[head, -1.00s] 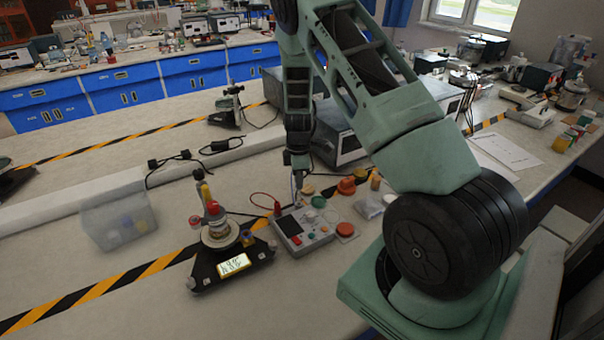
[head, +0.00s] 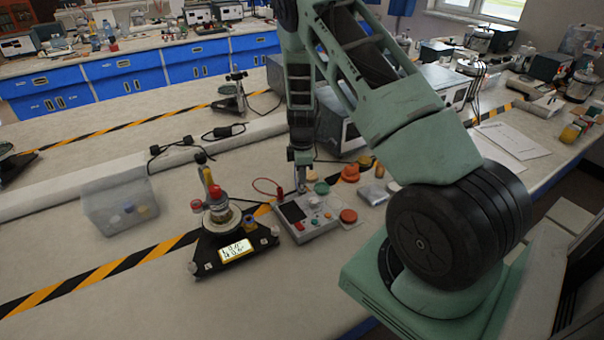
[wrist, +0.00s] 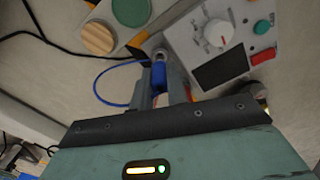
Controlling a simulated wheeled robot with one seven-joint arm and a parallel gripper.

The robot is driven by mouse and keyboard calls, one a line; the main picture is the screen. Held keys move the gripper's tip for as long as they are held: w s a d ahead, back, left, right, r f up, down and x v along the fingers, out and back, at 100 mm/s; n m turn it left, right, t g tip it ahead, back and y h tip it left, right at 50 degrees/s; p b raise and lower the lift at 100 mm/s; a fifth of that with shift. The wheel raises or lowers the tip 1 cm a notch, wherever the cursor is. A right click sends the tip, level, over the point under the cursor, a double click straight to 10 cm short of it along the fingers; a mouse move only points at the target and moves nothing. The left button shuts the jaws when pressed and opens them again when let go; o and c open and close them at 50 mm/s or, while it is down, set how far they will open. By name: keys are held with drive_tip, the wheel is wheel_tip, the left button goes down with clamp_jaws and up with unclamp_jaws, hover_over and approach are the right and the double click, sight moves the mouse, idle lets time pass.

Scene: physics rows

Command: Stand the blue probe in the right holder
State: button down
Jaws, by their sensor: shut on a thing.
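The blue probe (wrist: 158,76) is between the fingers of my gripper (wrist: 170,92) in the wrist view, and the fingers are shut on it. Its blue lead (wrist: 100,88) loops to the left. A grey ring shows at the probe's far end; I cannot tell whether it is part of a holder. The grey meter box (wrist: 213,42), with dark screen and white knob, lies just right of the probe. In the head view my gripper (head: 301,184) is low at the far edge of the meter box (head: 308,218). The probe is too small to make out there, and neither holder shows clearly.
A red lead (head: 266,182) loops left of the meter. Green, orange and red round pieces (head: 348,216) lie to its right. A black stand with a lit display (head: 235,250) and a clear bin (head: 120,205) stand left.

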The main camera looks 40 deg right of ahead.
drive_tip(key=shift+f+b, duration=1.45)
drive_tip(key=shift+f, duration=0.2)
idle(1.7)
drive_tip(key=c, duration=1.1)
unclamp_jaws()
drive_tip(key=shift+o, duration=0.2)
drive_tip(key=shift+r, duration=0.1)
drive_tip(key=shift+r+p, duration=2.3)
drive_tip(key=shift+r, duration=1.4)
